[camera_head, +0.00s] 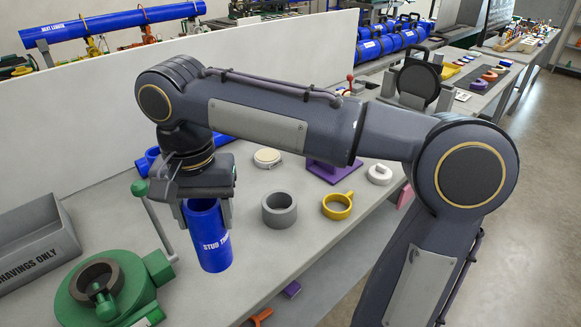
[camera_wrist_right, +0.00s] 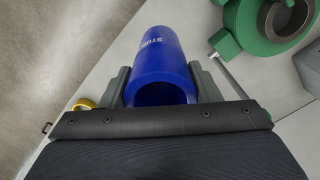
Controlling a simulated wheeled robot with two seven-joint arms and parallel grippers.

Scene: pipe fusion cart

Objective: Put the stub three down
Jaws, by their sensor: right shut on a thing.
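Stub three is a blue pipe piece (camera_head: 212,243) with white lettering that starts "STUB". My right gripper (camera_head: 206,215) points down and is shut on its upper end. The stub is upright, between the green clamp and the grey ring. I cannot tell whether its lower end touches the table. In the right wrist view the stub (camera_wrist_right: 160,65) sits between the two fingers, with its open end towards the camera. The table (camera_head: 290,240) is pale grey. My left gripper is not in view.
A green clamp with a lever (camera_head: 115,290) stands at the left, beside a grey shavings box (camera_head: 35,245). A grey ring (camera_head: 279,210), a yellow ring (camera_head: 338,206) and a purple block (camera_head: 328,172) stand to the right. A pale wall (camera_head: 60,130) runs behind.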

